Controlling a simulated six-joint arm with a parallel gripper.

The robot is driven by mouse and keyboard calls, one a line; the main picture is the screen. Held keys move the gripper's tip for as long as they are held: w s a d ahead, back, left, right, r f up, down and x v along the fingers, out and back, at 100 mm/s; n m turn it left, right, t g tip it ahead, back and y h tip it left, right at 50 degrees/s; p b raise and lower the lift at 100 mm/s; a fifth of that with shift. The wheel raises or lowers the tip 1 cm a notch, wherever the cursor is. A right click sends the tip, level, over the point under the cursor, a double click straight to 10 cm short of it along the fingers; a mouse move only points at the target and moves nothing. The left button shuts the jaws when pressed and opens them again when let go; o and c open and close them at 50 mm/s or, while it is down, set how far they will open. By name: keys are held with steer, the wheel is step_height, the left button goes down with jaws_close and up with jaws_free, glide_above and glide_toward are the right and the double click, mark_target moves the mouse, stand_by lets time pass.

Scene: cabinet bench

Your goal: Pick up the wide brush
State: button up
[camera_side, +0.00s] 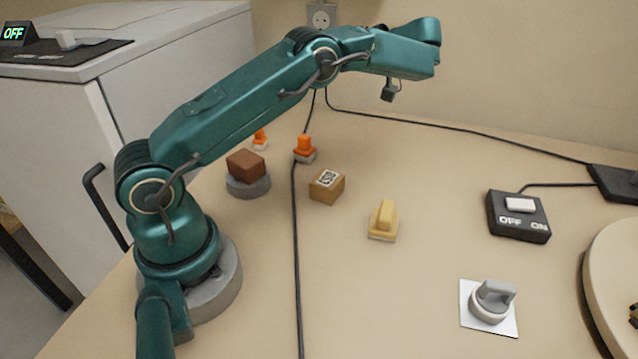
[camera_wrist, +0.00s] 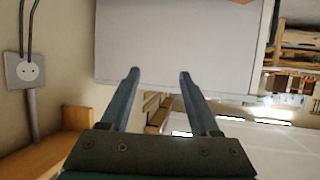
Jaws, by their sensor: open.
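A yellow piece (camera_side: 383,220) with an upright grip on a wide block and a pale lower edge stands on the bench right of centre in the side view; it looks like the wide brush. Two smaller orange-topped pieces with pale bases, one nearer (camera_side: 304,148) and one farther left (camera_side: 260,140), stand toward the back. My gripper (camera_wrist: 158,72) is open and empty in the wrist view, its two fingers apart. In the side view my arm's end is raised high above the bench, well clear of the yellow piece; the fingers are not clear there. The wrist view shows no brush.
A cardboard box (camera_side: 327,187) and a brown block on a grey disc (camera_side: 248,175) stand left of the yellow piece. A black switch box (camera_side: 518,216) and a grey knob on a white plate (camera_side: 489,301) lie right. A cable crosses the bench. A white cabinet (camera_side: 160,80) stands left.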

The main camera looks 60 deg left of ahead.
mark_target(309, 139)
step_height(309, 139, down, 16)
steer(key=shift+r, duration=0.1)
steer(key=shift+x, duration=2.6)
jaws_close()
